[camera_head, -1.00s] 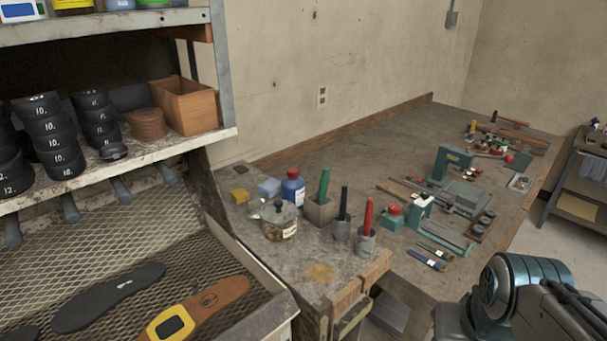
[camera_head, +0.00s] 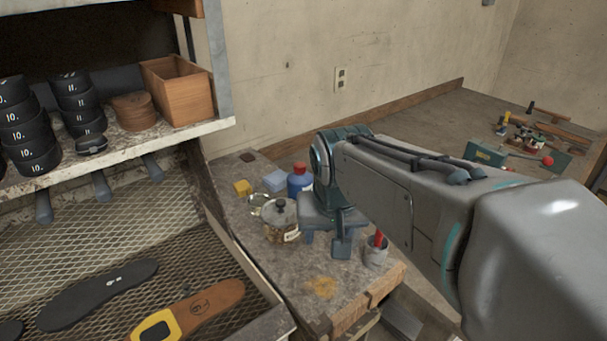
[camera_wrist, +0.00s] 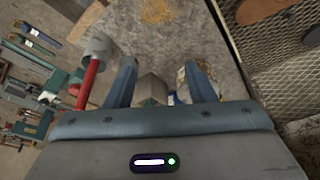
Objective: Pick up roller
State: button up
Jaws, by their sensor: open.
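I cannot tell for certain which thing is the roller. A red-handled tool (camera_wrist: 88,82) stands in a grey round cup (camera_head: 376,252), left of my fingers in the wrist view. My gripper (camera_head: 325,242) is open and points down over the front part of the bench, covering much of the handled tools there. In the wrist view, between the fingers of my gripper (camera_wrist: 161,78), a grey block-shaped holder (camera_wrist: 152,88) shows below, with a bit of green at its lower edge. The black-handled tool seen earlier is hidden.
A lidded glass jar (camera_head: 281,222), a blue bottle (camera_head: 299,180), a light-blue block (camera_head: 275,181) and a yellow block (camera_head: 242,187) stand left of my gripper. A shelf (camera_head: 150,142) and a mesh tray with soles (camera_head: 98,296) lie farther left.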

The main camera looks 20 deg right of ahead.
jog(key=w+d+r+m+h+b, duration=0.1)
jog(key=w+d+r+m, duration=0.2)
jog(key=w, duration=0.5)
jog(key=w+d+r+m+h+b, duration=0.1)
jog(key=w+d+r+m, duration=0.2)
jog(key=w, duration=0.6)
jog(key=shift+t, duration=0.3)
jog(key=shift+s+p+x, duration=0.2)
jog(key=shift+p+x, duration=1.05)
jog(key=shift+x, duration=5.85)
jog(key=shift+d, duration=0.1)
jog(key=c, duration=1.1)
